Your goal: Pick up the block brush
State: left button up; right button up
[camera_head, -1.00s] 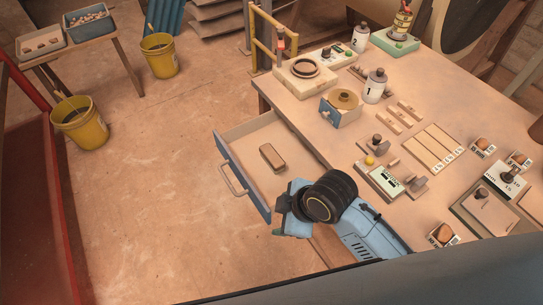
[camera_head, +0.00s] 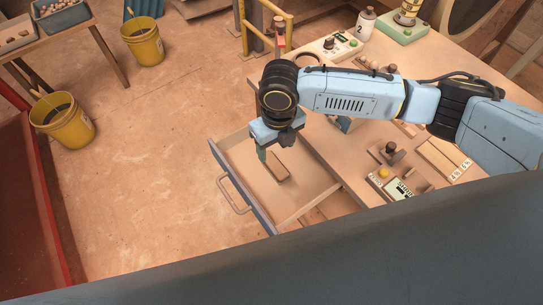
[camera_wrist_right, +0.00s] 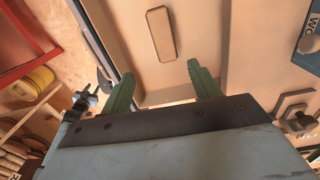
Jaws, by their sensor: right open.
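The block brush (camera_head: 279,168) is a small brown oblong block lying in the open drawer (camera_head: 222,158) that sticks out from the table's left side. In the right wrist view the brush (camera_wrist_right: 161,34) lies flat on the drawer floor, beyond the fingertips. My right gripper (camera_head: 273,154) is above the drawer, pointing down close to the brush and partly covering it in the head view. In the wrist view its two green fingers (camera_wrist_right: 157,80) are apart with nothing between them. My left gripper is not in view.
The drawer's front panel with its handle (camera_head: 234,197) and its side walls surround the brush. Yellow buckets (camera_head: 143,42) stand on open floor at left.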

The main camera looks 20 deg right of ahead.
aim_at(275, 164)
jog(key=shift+n, duration=0.3)
jog(key=f, duration=0.2)
jog(key=f+b, duration=0.1)
jog(key=f, duration=0.4)
jog(key=shift+w+d+f, duration=0.1)
jog(key=shift+w+d, duration=0.2)
jog(key=shift+d, duration=0.05)
jog(key=shift+f+b, duration=0.3)
jog(key=shift+f, duration=0.2)
jog(key=f, duration=0.3)
jog(key=w+f+b, duration=0.1)
jog(key=shift+a+f, duration=0.25)
jog(key=shift+f, duration=0.25)
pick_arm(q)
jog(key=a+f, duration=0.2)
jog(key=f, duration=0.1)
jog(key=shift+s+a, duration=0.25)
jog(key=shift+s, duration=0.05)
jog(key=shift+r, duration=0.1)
pick_arm(e)
jog(key=shift+r, duration=0.1)
jog(key=c, duration=1.1)
